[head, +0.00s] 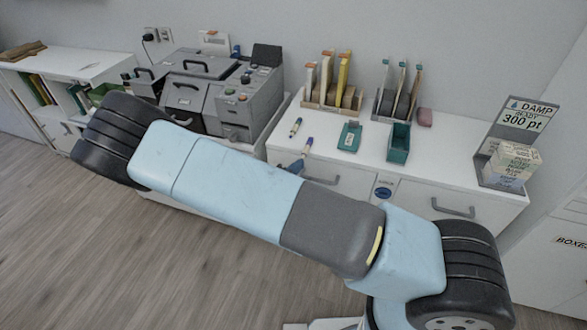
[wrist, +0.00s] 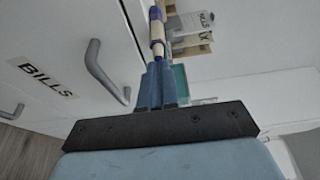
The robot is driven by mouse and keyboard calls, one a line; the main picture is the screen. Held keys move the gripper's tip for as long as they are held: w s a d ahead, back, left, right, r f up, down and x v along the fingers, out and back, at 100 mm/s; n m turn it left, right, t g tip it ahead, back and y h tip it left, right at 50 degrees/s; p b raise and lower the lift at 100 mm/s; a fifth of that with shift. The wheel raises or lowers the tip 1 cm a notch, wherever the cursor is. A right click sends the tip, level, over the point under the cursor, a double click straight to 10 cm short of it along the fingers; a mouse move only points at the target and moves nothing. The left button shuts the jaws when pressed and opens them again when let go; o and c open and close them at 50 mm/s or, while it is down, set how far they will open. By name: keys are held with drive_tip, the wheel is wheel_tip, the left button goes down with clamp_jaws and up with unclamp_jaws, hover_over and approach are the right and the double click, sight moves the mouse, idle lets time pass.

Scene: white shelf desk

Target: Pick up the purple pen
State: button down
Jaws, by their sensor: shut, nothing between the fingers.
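The purple pen (head: 307,147) is pale with purple parts and lies near the front edge of the white desk top in the head view. In the wrist view the purple pen (wrist: 157,32) lies lengthwise just beyond my fingertips. My gripper (wrist: 156,72) is shut and empty, its blue fingers together and in line with the pen. Whether the tips touch it I cannot tell. In the head view my gripper (head: 291,166) shows only partly behind my arm, at the desk's front edge.
A second pen (head: 296,127) lies just behind. A teal tray (head: 349,137) and a teal bin (head: 399,143) stand to the right. A grey machine (head: 247,105) stands left, file racks (head: 332,98) behind. Drawer handles (wrist: 101,73) stick out from the front.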

drive_tip(key=shift+w, duration=0.8)
